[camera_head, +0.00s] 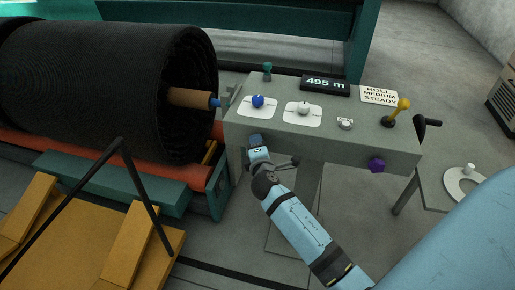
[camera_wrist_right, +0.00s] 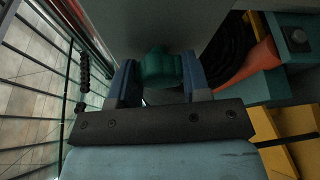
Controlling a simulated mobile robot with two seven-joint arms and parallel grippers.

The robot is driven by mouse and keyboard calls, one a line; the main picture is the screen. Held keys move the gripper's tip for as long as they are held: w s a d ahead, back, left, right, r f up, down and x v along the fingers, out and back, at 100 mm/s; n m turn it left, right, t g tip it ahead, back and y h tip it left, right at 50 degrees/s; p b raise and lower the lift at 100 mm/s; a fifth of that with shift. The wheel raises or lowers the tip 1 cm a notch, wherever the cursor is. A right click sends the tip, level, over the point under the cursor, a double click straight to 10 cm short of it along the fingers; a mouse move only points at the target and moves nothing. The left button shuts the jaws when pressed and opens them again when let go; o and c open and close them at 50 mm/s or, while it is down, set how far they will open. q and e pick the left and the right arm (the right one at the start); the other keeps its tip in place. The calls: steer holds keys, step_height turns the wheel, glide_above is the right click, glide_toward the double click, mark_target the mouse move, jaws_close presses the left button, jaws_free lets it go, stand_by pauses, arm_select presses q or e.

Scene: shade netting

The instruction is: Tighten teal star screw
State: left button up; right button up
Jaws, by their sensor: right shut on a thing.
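My right gripper (camera_head: 256,142) is at the left end of the console's front face in the head view. In the right wrist view, its two blue fingers (camera_wrist_right: 160,82) are shut on a teal star screw (camera_wrist_right: 158,66), one finger on each side. The screw sits close against a grey panel. In the head view the gripper hides this screw. My left gripper is in neither view.
The grey console (camera_head: 332,148) carries a blue knob (camera_head: 258,101), a white knob (camera_head: 303,108), a teal-topped lever (camera_head: 267,70), a yellow-topped lever (camera_head: 402,106) and a display (camera_head: 325,84). A purple star knob (camera_head: 377,165) is on its front.

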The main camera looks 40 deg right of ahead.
steer(key=o, duration=0.9)
steer(key=v, duration=1.4)
steer(key=shift+w, duration=0.1)
